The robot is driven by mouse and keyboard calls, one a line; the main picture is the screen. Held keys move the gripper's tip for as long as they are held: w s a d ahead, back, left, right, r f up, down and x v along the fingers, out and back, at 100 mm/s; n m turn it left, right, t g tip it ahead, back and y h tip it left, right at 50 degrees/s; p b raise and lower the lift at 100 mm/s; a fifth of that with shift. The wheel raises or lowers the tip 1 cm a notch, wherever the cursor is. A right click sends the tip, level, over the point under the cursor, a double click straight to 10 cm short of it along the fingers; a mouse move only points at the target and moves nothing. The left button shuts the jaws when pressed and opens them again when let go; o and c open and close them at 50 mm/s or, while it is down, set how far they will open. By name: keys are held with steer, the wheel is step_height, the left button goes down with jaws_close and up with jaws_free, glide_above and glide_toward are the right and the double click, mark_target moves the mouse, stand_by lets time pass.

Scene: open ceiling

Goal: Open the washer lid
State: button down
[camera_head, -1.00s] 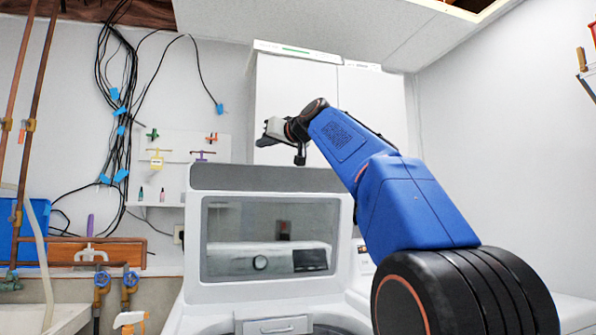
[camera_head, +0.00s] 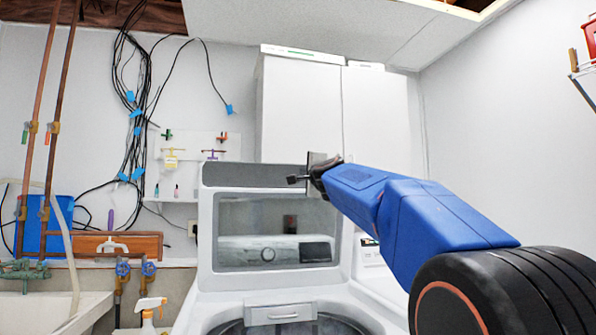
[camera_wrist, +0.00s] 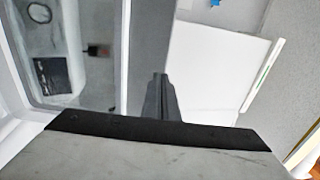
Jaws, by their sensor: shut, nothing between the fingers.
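The washer lid (camera_head: 207,235) stands raised and upright, with a grey top edge and a clear window. Below it the washer's top opening (camera_head: 335,325) shows, with the drum rim inside. My gripper (camera_head: 312,168) is at the upper right of the lid, near its top edge. It is shut with nothing held. In the wrist view the shut fingers (camera_wrist: 160,92) point up the picture beside the lid's grey edge (camera_wrist: 147,50), and the lid window (camera_wrist: 85,40) lies to the left. I cannot tell whether the fingers touch the lid.
A white cabinet (camera_head: 300,110) hangs on the wall behind the lid. A sink (camera_head: 75,315) with pipes and a spray bottle (camera_head: 150,312) is at the left. Another white machine (camera_head: 370,262) stands to the right, partly behind my arm. A red item on a shelf is at upper right.

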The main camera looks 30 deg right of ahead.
mark_target(296, 169)
steer(key=x, duration=1)
